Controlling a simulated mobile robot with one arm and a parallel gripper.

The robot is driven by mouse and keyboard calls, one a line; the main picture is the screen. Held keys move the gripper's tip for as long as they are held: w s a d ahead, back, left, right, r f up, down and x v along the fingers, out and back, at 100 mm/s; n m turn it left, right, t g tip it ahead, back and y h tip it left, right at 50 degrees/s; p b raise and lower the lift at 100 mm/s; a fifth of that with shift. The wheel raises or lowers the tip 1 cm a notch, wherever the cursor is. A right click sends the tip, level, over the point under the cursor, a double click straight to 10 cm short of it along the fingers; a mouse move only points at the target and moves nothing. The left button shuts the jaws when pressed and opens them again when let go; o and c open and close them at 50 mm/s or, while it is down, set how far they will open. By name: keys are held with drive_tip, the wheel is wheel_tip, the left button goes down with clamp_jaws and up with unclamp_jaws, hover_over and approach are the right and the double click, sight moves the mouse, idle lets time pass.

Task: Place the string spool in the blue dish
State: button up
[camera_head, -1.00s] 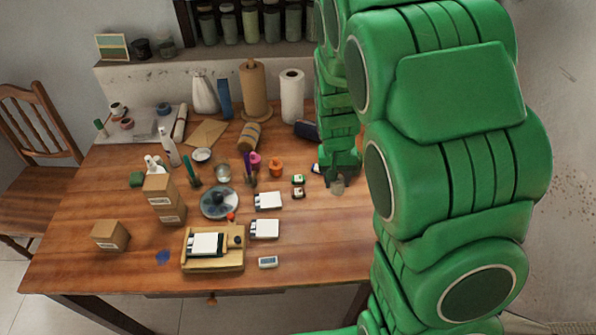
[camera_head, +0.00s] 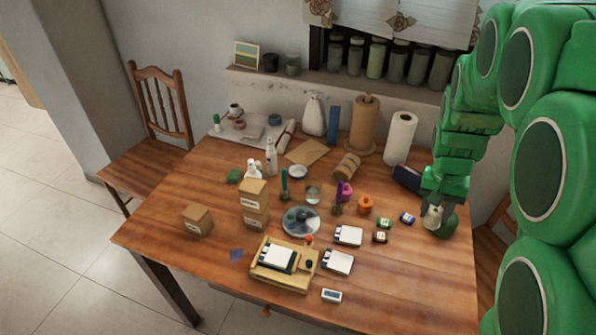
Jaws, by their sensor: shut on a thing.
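My gripper (camera_head: 438,214) is at the right side of the table, low over or at the tabletop. It is shut on a small pale cream thing (camera_head: 433,218), which looks like the string spool; the fingers partly cover it. I cannot tell whether it touches the table. A small round dish (camera_head: 298,172), pale with a bluish rim, sits at the middle back of the table, well to the left of my gripper. It looks empty.
Between gripper and dish stand an orange spool (camera_head: 365,204), a pink spool (camera_head: 345,191), small boxes (camera_head: 384,223) and a glass (camera_head: 313,193). A brown roll (camera_head: 347,166) lies behind them.

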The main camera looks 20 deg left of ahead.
drive_tip(key=w+a, duration=0.5)
drive_tip(key=a, duration=0.3)
drive_tip(key=w+a, duration=0.5)
drive_tip(key=a, duration=0.3)
drive_tip(key=w+a+y, duration=0.1)
drive_tip(key=w+a, duration=0.1)
drive_tip(key=a, duration=1.7)
drive_tip(key=w+a+f, duration=0.2)
drive_tip(key=w+f, duration=0.1)
drive_tip(key=f, duration=0.1)
drive_tip(key=w+a+f, duration=0.2)
drive_tip(key=w+f, duration=0.2)
drive_tip(key=f, duration=0.1)
drive_tip(key=w+a+f, duration=0.2)
drive_tip(key=w+f, duration=0.2)
drive_tip(key=shift+a+f, duration=0.25)
drive_tip(key=shift+f, duration=0.1)
drive_tip(key=shift+w+a+f, duration=0.15)
drive_tip(key=shift+f, duration=0.3)
